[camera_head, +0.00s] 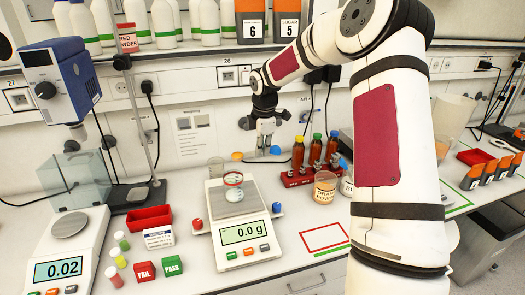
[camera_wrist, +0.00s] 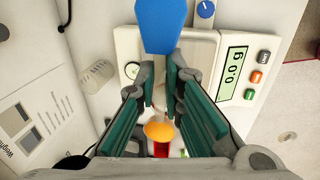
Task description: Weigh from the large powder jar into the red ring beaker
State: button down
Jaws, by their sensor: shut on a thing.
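My gripper (camera_head: 265,138) is shut on a scoop, above and behind the white balance (camera_head: 243,236). The scoop has a blue end (camera_head: 275,150) and an orange end (camera_head: 237,156); the wrist view shows the blue part (camera_wrist: 162,25) and the orange part (camera_wrist: 160,132). I cannot tell whether the orange is powder. The red ring beaker (camera_head: 233,180) stands on the balance pan, which reads 0.0 g. It looks empty. The scoop's orange end appears above and behind the beaker. The orange powder jar (camera_head: 325,187) stands right of the balance, with orange contents.
A red rack (camera_head: 300,178) of brown bottles stands behind the jar. A second labelled jar (camera_head: 347,187) is partly hidden by my arm. A plain glass beaker (camera_head: 215,166) stands behind the balance. A red-outlined area (camera_head: 325,237) on the bench is clear.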

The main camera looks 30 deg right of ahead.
jog(key=shift+w+a+f+h+b, duration=0.2)
jog(key=shift+a+h+b, duration=0.1)
jog(key=shift+h+b, duration=0.5)
jog(key=shift+g+b, duration=0.3)
jog(key=shift+b, duration=0.2)
jog(key=shift+h+b, duration=0.35)
jog(key=shift+h, duration=0.05)
jog(key=shift+a+r, duration=0.1)
jog(key=shift+r, duration=0.1)
jog(key=shift+w+a+r+n+g+h+b, duration=0.2)
jog(key=shift+a+r+h+b, duration=0.1)
jog(key=shift+r+h+b, duration=0.35)
jog(key=shift+w+a+r+n+g+h+b, duration=0.1)
jog(key=shift+a+r+g+h+b, duration=0.25)
jog(key=shift+h+b, duration=0.35)
jog(key=shift+r+h+b, duration=0.3)
jog(key=shift+r+h, duration=0.05)
jog(key=shift+r, duration=0.05)
jog(key=shift+s+r, duration=0.2)
